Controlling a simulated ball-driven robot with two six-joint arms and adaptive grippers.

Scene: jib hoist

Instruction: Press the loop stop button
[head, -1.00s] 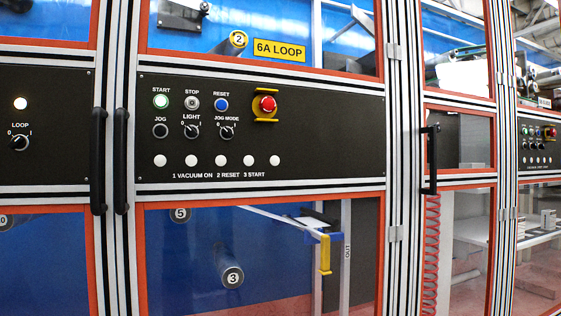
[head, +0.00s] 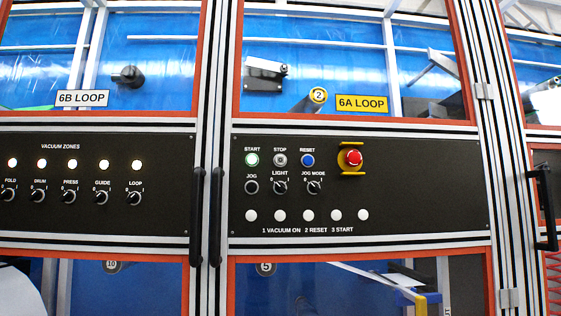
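The stop button (head: 280,160) is a small grey round button under the label STOP. It sits on the black control panel (head: 420,200) below the yellow 6A LOOP sign (head: 361,104). The green-ringed start button (head: 252,160) is at its left and the blue reset button (head: 307,160) at its right. A red mushroom button (head: 353,158) with a yellow guard is further right on the same panel. Neither of my grippers shows in the head view.
A second black panel (head: 100,220) at left, under the 6B LOOP sign (head: 83,99), has several lit lamps and knobs. Two black vertical door handles (head: 197,215) (head: 216,215) stand between the panels. Another black handle (head: 543,205) is at far right.

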